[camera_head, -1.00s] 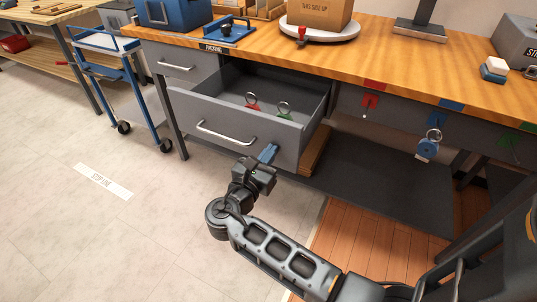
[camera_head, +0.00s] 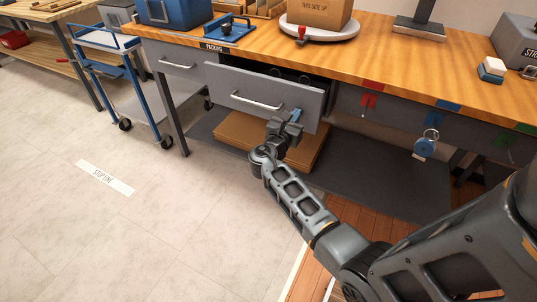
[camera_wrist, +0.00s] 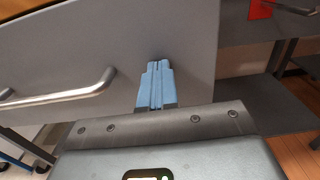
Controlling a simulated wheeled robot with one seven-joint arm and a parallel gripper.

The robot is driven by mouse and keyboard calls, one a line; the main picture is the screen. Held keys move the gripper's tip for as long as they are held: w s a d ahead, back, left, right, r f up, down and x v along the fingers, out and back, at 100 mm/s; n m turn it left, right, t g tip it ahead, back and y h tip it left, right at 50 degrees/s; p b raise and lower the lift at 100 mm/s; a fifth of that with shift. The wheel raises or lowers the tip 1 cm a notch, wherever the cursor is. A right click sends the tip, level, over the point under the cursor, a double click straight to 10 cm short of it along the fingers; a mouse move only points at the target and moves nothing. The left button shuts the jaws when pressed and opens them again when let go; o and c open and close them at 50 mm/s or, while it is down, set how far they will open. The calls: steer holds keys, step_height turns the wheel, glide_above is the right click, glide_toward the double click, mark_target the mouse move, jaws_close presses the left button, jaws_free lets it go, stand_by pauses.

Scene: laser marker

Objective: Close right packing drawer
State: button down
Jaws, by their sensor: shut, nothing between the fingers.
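The right packing drawer (camera_head: 264,92) is a grey drawer under the wooden bench, right of the PACKING label. It stands partly open, with a narrow dark gap above its front panel. Its silver handle (camera_head: 257,102) runs across the left half of the front. My gripper (camera_head: 296,114) is shut and empty, with its blue fingertips at the right part of the drawer front. In the wrist view the fingertips (camera_wrist: 157,66) point at the grey panel (camera_wrist: 175,35), right of the handle (camera_wrist: 60,96), and seem to touch it. The rings inside the drawer are mostly hidden.
The left drawer (camera_head: 177,64) is closed. A cardboard box (camera_head: 250,140) lies on the lower shelf below the open drawer. A blue tape-like tool (camera_head: 426,143) hangs at the right. A blue cart (camera_head: 110,70) stands at the left; the floor in front is clear.

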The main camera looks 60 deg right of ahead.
steer(key=d+b, duration=0.1)
steer(key=d, duration=0.7)
steer(key=shift+w+b, duration=0.1)
steer(key=shift+b, duration=0.2)
steer(key=shift+d, duration=0.75)
steer(key=shift+d+r, duration=0.1)
steer(key=shift+d, duration=0.1)
